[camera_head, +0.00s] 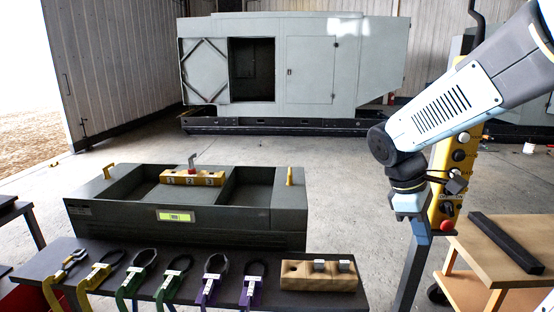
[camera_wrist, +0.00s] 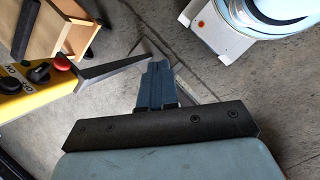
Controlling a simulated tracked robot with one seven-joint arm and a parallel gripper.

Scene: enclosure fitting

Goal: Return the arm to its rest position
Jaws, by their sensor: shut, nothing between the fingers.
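My gripper (camera_head: 422,236) hangs at the right side of the head view, below my raised arm, with its fingers pointing down. It is shut and holds nothing. It is in front of the yellow control post (camera_head: 444,180) and apart from the bench and the enclosure. In the wrist view, the blue fingers of my gripper (camera_wrist: 158,68) are together above bare concrete floor.
A dark bench (camera_head: 200,268) holds several looped tools and a wooden block (camera_head: 305,276). Behind it stands a grey enclosure (camera_head: 120,217) with a yellow numbered block (camera_head: 192,177). A wooden cart (camera_head: 508,262) carries a black bar (camera_head: 506,241) at right.

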